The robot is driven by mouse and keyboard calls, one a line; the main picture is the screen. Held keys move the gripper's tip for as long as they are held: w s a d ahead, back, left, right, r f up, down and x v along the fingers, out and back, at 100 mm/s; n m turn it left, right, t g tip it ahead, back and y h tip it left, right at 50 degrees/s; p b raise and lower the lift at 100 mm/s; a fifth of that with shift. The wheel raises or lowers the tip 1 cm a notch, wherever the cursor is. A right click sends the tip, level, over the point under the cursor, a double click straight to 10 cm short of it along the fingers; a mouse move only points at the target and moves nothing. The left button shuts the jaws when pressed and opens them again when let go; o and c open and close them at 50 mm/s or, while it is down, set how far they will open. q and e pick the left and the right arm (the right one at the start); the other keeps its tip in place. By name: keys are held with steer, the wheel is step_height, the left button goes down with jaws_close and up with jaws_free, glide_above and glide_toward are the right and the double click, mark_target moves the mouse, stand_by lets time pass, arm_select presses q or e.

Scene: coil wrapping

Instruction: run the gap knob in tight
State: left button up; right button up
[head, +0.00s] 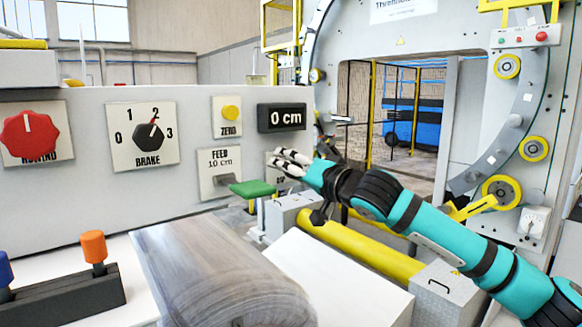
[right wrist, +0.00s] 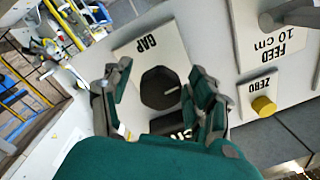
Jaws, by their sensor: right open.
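The gap knob (right wrist: 160,88) is a dark faceted knob on a white plate marked GAP (right wrist: 150,50), seen in the right wrist view. In the head view my right gripper covers the knob, and only part of its plate shows. My right gripper (head: 291,163) is at the right end of the control panel. In the right wrist view its fingers (right wrist: 158,100) are open, one on each side of the knob. I see no grip on it, and cannot tell how far off the fingertips are. My left gripper is not in view.
The feed lever with its green handle (head: 252,188) sticks out just left of my right gripper. The yellow zero button (head: 230,113) and the display reading 0 cm (head: 282,117) are above. A wrapped roll (head: 215,270) and a yellow roller (head: 360,245) lie below.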

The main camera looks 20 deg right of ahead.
jaws_close()
steer(key=shift+f+m+b, duration=0.25)
steer(key=shift+m+b, duration=0.15)
steer(key=shift+b, duration=0.5)
steer(key=m+b, duration=0.8)
steer(key=b, duration=0.2)
steer(key=shift+a+m+b, duration=0.1)
steer(key=shift+m+b, duration=0.2)
steer(key=shift+b, duration=0.1)
steer(key=m+b, duration=0.3)
steer(key=m, duration=0.1)
steer(key=shift+w+m+t, duration=0.1)
steer(key=shift+m+t, duration=0.2)
steer(key=m+b, duration=0.2)
steer(key=m, duration=0.2)
steer(key=shift+m+h, duration=0.3)
steer(key=shift+m, duration=0.1)
